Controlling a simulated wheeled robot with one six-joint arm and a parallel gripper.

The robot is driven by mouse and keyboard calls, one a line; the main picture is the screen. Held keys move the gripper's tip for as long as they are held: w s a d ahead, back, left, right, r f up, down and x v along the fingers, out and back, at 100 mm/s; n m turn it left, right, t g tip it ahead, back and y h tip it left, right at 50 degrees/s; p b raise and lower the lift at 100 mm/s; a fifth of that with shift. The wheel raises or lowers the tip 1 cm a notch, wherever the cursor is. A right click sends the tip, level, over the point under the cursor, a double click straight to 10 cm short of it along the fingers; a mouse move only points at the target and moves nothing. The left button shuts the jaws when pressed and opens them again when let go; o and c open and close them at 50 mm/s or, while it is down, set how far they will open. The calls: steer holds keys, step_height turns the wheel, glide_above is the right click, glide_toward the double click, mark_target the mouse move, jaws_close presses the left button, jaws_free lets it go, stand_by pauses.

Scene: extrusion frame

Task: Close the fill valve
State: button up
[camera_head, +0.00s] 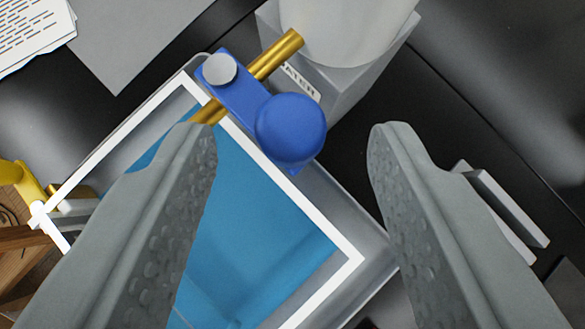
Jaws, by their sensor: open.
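The fill valve has a blue lever handle (238,92) with a round blue knob (290,128) at its lower right end and a grey pivot cap (219,69) at its upper left end. The lever lies at an angle across a brass pipe (276,54). The pipe runs from a grey holder toward a clear tank (372,248) with blue water and a white outline. My gripper (292,140) is open. Its two fingers are on either side of the knob in the picture, with gaps on both sides. I cannot tell how far above the knob they are.
A white cylindrical container (345,25) stands in a grey labelled holder (345,88) at the top. A yellow fitting (22,180) and wooden piece (15,225) are at the left edge. Papers (32,30) lie top left. A grey bracket (500,210) is at the right.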

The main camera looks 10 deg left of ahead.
steer(key=v, duration=1.3)
steer(key=shift+s, duration=0.2)
steer(key=s+a+f+m+t, duration=0.1)
steer(key=s+f+t, duration=0.3)
steer(key=s, duration=0.9)
steer(key=s+a+f+m+t+h, duration=0.1)
steer(key=s+f+t, duration=0.3)
steer(key=s+f, duration=0.5)
steer(key=s+a, duration=0.1)
steer(key=s, duration=0.4)
steer(key=shift+a+f+t+h, duration=0.3)
steer(key=shift+a+f, duration=0.05)
steer(key=shift+f, duration=0.05)
